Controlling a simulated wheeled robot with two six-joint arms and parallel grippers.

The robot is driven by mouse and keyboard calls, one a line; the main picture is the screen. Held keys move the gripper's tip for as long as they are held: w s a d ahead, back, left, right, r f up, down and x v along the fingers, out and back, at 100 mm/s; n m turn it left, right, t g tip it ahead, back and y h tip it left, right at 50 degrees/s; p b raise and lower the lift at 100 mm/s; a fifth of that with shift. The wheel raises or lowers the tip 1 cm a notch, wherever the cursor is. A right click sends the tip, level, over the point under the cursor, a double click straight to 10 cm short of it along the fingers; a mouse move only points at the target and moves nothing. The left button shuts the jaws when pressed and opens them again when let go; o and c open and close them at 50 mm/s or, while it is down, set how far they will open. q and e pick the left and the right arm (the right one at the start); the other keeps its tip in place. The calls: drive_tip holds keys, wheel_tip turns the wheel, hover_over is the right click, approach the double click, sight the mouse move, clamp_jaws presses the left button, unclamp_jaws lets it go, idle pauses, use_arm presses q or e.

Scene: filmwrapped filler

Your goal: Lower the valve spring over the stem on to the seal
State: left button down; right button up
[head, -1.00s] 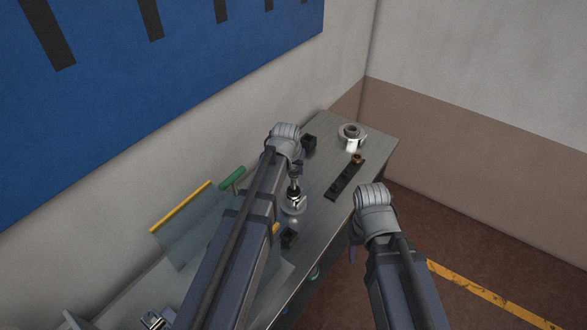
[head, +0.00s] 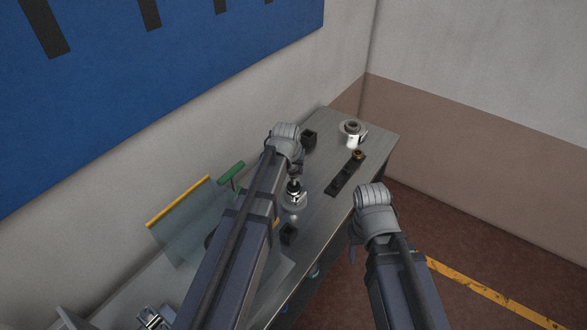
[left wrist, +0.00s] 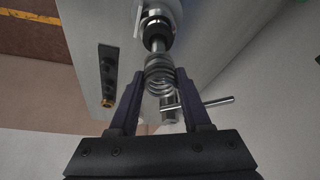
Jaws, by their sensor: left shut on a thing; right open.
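In the left wrist view, my left gripper (left wrist: 164,78) is shut on the valve spring (left wrist: 159,74), a silver coil between its fingertips. A metal stem (left wrist: 158,45) rises from a dark seal (left wrist: 156,29) on a pale round base. The stem's near end meets the spring's outline; I cannot tell how far it is inside the coil. The head view shows the stem's fixture (head: 294,201) on the bench under my left gripper (head: 294,176), whose fingers are mostly hidden by my wrist. My right gripper (head: 353,252) is open and empty, off the bench's right edge.
A dark strip (head: 340,181) with a brass piece (head: 358,154) lies right of the fixture. A black block (head: 289,234) is nearer. A clear yellow-edged panel (head: 180,235) and green-handled tool (head: 231,171) are left.

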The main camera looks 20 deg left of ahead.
sight(293, 174)
use_arm(q)
drive_tip(key=shift+f+b, duration=2.05)
drive_tip(key=shift+f, duration=0.1)
drive_tip(key=shift+c, duration=1.4)
unclamp_jaws()
drive_tip(key=shift+r, duration=0.15)
drive_tip(key=p+v, duration=0.7)
drive_tip(key=shift+s+r, duration=0.2)
drive_tip(key=shift+r, duration=0.2)
drive_tip(key=shift+f, duration=0.1)
drive_tip(key=shift+d, duration=0.1)
drive_tip(key=s+d+f+m+g+b, duration=0.2)
drive_tip(key=s+d, duration=0.4)
drive_tip(key=s, duration=0.4)
drive_tip(key=s+d+f+m+g+y+b, duration=0.1)
drive_tip(key=s+d+f+m+g+b, duration=0.1)
drive_tip(key=s+d+f, duration=0.4)
drive_tip(key=s+d+g+b, duration=0.1)
drive_tip(key=s+b, duration=0.1)
drive_tip(key=s, duration=0.3)
drive_tip(key=shift+f+b, duration=0.25)
drive_tip(key=shift+b, duration=0.1)
